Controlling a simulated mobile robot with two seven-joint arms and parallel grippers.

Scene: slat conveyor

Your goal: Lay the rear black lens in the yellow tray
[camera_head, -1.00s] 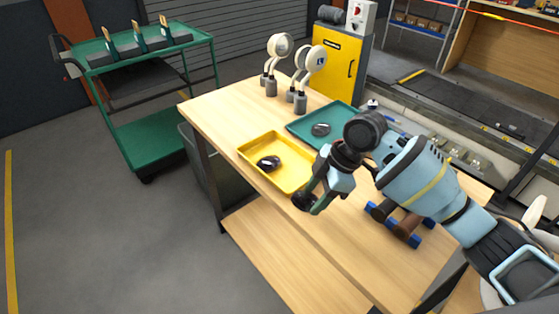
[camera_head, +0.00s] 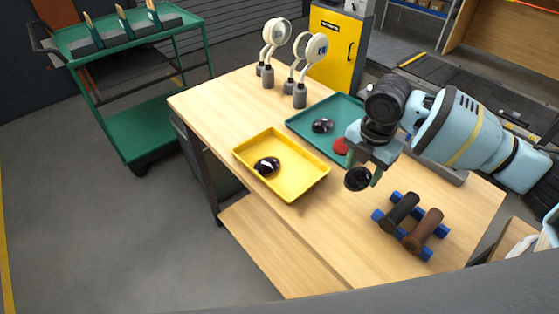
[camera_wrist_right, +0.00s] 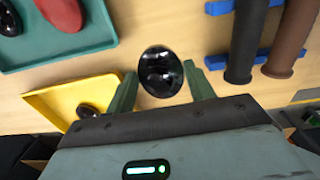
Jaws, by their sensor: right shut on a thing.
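My right gripper (camera_head: 362,172) is shut on a black lens (camera_head: 357,179), held above the bench to the right of the yellow tray. In the right wrist view the same lens (camera_wrist_right: 161,72) sits between the two green fingers. The yellow tray (camera_head: 302,180) lies on the bench with one black lens (camera_head: 267,166) in its left part; its right part is bare. A teal tray (camera_head: 345,107) behind it holds another black lens (camera_head: 322,126) and a red lens (camera_head: 340,146), partly hidden by my gripper. My left gripper is not in view.
A dark roller (camera_head: 400,212) and a brown roller (camera_head: 424,229) rest on blue supports at the right of the bench (camera_head: 330,235). Round-headed stands (camera_head: 299,95) stand at the far edge.

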